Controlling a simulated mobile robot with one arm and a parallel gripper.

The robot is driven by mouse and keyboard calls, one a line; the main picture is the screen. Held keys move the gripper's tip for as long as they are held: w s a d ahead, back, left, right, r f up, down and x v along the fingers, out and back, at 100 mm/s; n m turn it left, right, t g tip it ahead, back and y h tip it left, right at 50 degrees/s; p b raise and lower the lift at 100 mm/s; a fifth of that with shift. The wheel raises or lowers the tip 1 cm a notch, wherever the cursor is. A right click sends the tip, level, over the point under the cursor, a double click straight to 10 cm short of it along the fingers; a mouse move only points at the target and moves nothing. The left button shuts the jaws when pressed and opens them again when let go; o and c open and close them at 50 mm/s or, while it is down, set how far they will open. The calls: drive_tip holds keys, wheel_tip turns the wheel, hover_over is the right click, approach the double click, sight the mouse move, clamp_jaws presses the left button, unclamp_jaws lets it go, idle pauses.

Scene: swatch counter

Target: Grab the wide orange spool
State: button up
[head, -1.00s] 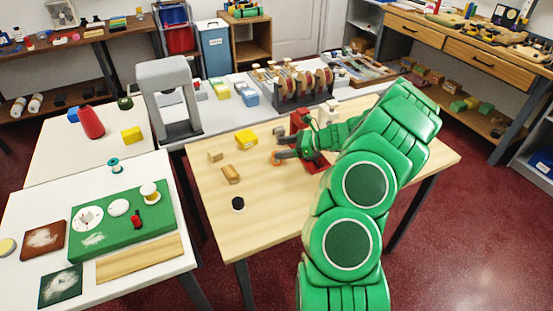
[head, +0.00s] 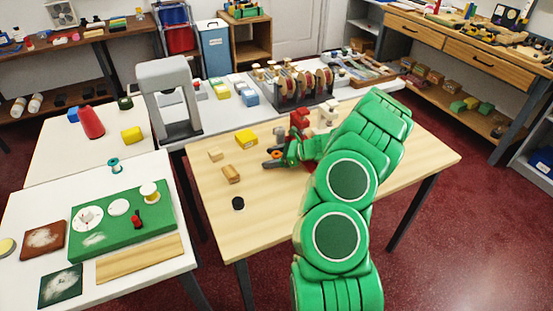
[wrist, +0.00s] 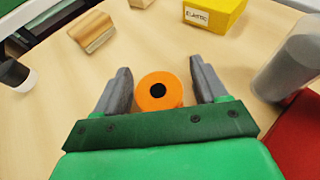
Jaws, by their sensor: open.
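The orange spool (wrist: 159,91), with a dark round hole facing the camera, is on the wooden table. In the wrist view it sits between the two grey fingers of my gripper (wrist: 162,85). The fingers are open, with a narrow gap on each side of the spool. In the head view my gripper (head: 271,159) is low over the middle of the table, and only a small orange part of the spool (head: 277,154) shows beside the fingers. The spool's lower side is hidden by my gripper's palm in the wrist view.
A yellow box (wrist: 215,12) labelled elastic and a wooden block (wrist: 93,32) lie beyond the spool. A grey cylinder (wrist: 290,68) and a red object (wrist: 300,140) are close on the right. A black-topped spool (head: 238,203) stands nearer the table's front-left edge.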

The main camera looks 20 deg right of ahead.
drive_tip(key=c, duration=1)
drive_tip(key=shift+c, duration=0.2)
drive_tip(key=shift+r, duration=0.1)
